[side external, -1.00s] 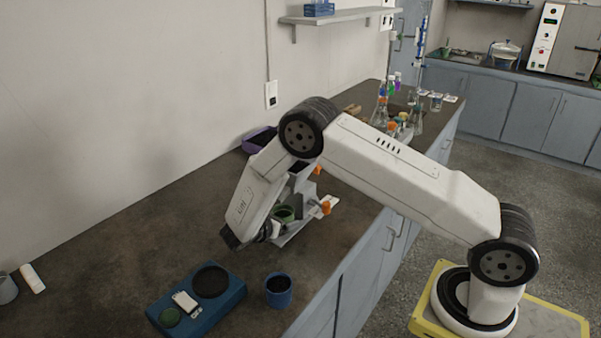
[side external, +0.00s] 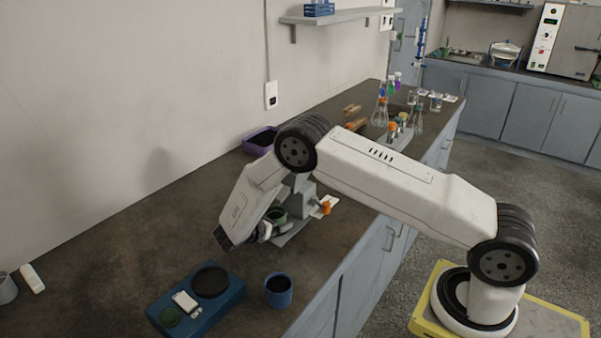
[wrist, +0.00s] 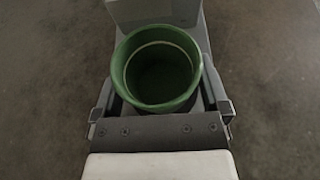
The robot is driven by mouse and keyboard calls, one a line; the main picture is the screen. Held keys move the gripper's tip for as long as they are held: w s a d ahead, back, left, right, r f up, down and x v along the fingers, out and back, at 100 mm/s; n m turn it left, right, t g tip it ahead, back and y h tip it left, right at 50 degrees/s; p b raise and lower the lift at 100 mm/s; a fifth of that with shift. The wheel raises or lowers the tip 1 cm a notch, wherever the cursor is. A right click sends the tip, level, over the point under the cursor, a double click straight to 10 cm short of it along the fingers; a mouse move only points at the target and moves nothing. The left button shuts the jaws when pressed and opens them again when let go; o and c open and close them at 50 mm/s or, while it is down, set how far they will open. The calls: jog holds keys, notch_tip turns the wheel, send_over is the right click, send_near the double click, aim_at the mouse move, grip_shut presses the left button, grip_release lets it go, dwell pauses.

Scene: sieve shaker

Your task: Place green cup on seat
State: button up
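The green cup (side external: 277,214) is upright at the grey sieve shaker (side external: 299,190). In the wrist view the cup (wrist: 157,72) is between the two grey fingers of my gripper (wrist: 158,95), which close around its sides. The wrist view looks down into the cup, with a grey block of the shaker just beyond it. In the side view my gripper (side external: 268,229) reaches the cup from the left. The seat cannot be made out under the cup, and I cannot tell whether the cup touches it.
A blue scale (side external: 222,299) with a black pan and a blue cup (side external: 279,291) stand in front. A purple tray (side external: 250,146) is by the wall. Glass flasks (side external: 381,112) and orange-capped bottles stand behind my arm. The left part of the bench is mostly clear.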

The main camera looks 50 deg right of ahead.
jog(key=shift+a+r, duration=0.1)
jog(key=shift+r, duration=0.1)
jog(key=v, duration=1.1)
jog(key=shift+a+r, duration=0.1)
jog(key=shift+a, duration=0.3)
dwell(0.4)
jog(key=shift+s+d+r+m+y, duration=0.25)
jog(key=shift+s+d+m+y, duration=0.05)
jog(key=shift+s+d+y, duration=0.1)
jog(key=s+r+m+t+y, duration=0.1)
jog(key=s+r+m+y, duration=0.2)
jog(key=s, duration=0.4)
jog(key=s+r+m+y, duration=0.3)
jog(key=s+m+y, duration=0.2)
jog(key=m, duration=0.3)
jog(key=s+d+r+m+t+y, duration=0.1)
jog(key=s+r+m+y, duration=0.1)
jog(key=s+m+y, duration=0.2)
jog(key=s+m, duration=0.2)
jog(key=s, duration=0.2)
jog(key=shift+s+r+t+y, duration=0.3)
jog(key=shift+r, duration=0.1)
